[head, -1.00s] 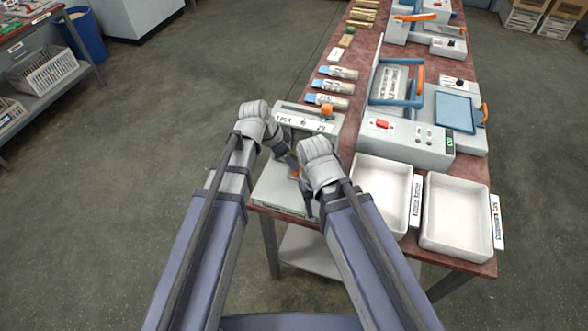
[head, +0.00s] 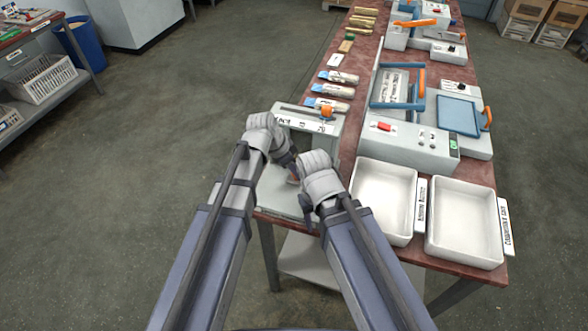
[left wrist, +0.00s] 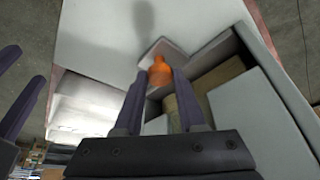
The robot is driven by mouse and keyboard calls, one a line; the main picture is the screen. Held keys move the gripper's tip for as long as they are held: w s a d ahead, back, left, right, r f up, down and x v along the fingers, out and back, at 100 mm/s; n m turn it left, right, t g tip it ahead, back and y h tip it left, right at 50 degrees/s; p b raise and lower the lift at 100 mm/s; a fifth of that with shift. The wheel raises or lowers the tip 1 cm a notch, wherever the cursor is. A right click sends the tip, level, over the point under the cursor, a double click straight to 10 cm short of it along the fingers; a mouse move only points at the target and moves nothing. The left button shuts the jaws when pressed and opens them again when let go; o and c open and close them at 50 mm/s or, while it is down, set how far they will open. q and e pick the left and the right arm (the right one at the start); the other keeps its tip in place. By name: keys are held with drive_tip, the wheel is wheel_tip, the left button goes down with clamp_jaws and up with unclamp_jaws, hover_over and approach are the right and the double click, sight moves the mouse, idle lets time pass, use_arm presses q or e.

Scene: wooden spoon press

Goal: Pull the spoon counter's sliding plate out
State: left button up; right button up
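The spoon counter (head: 322,142) is a pale grey machine at the table's near left corner, with an orange knob (head: 327,113) on top. Its pale lower plate (head: 276,197) lies toward me, partly hidden by my arms. My left gripper (head: 292,172) is low over it. In the left wrist view, its fingers (left wrist: 162,76) stand on either side of an orange handle (left wrist: 160,70) at the machine's opening. I cannot tell whether they grip it. My right gripper (head: 306,213) is beside it on the right; its two dark fingers (left wrist: 17,95) show apart and empty in the left wrist view.
Two white trays (head: 384,160) (head: 466,185) stand right of the counter. A grey press machine (head: 410,146) stands behind them. Several labelled packets (head: 332,91) line the table's left edge. The floor left of the table is clear.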

use_arm(q)
clamp_jaws()
idle(0.9)
